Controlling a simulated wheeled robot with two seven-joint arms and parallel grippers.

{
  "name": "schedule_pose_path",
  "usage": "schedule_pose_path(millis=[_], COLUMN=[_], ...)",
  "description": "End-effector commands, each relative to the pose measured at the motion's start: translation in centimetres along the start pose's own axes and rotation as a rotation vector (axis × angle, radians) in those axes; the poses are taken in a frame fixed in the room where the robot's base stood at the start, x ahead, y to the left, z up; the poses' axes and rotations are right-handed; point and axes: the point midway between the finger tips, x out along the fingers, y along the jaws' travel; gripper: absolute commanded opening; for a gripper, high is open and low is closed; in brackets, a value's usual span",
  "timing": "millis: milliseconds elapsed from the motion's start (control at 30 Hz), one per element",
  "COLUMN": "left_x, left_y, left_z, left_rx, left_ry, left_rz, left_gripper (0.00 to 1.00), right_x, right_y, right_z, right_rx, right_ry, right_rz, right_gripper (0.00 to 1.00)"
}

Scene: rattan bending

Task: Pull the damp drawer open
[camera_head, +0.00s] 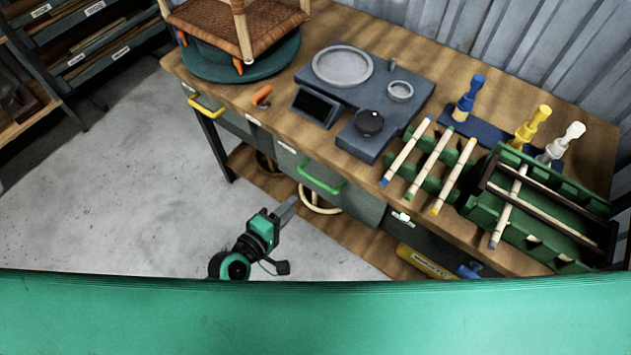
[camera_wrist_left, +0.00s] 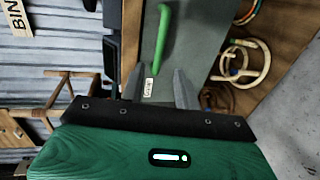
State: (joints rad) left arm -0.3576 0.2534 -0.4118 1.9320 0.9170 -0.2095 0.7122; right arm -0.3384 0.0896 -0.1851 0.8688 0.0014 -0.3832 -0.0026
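Three drawer fronts run along the bench's front edge: one with a yellow handle (camera_head: 206,107), a grey-green one (camera_head: 355,207) with a green handle (camera_head: 322,180), and one with a white handle (camera_head: 401,217). Their labels are too small to read, so I cannot tell by name which is the damp drawer. The green-handled drawer looks shut. My left gripper (camera_head: 290,207) is in front of and below the green handle, apart from it. In the left wrist view, my left gripper (camera_wrist_left: 159,88) is open and empty, facing the green handle (camera_wrist_left: 162,38) and a small label (camera_wrist_left: 148,87). My right gripper is out of view.
Rattan rings (camera_head: 318,203) lie on the lower shelf. The floor (camera_head: 120,185) left of the bench is clear.

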Motion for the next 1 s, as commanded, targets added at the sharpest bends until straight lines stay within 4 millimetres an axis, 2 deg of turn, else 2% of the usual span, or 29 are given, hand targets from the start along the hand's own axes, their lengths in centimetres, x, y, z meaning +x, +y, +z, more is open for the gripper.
schedule_pose_path(millis=[300, 500, 700, 1000], left_x=[6.6, 10.1, 11.8, 12.1], left_y=[0.2, 0.1, 0.0, -0.1], left_z=[0.0, 0.0, 0.0, 0.0], left_rx=[0.001, 0.001, 0.002, 0.002], left_ry=[0.000, 0.000, 0.000, 0.000], left_rz=[0.001, 0.000, -0.001, -0.002], left_gripper=[0.32, 0.32, 0.32, 0.32], right_x=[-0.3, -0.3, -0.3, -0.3], right_y=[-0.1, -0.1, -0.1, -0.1], right_z=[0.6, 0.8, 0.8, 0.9], right_rx=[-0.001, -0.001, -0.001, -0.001], right_ry=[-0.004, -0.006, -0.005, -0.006], right_rz=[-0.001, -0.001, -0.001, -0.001], right_gripper=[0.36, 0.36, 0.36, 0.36])
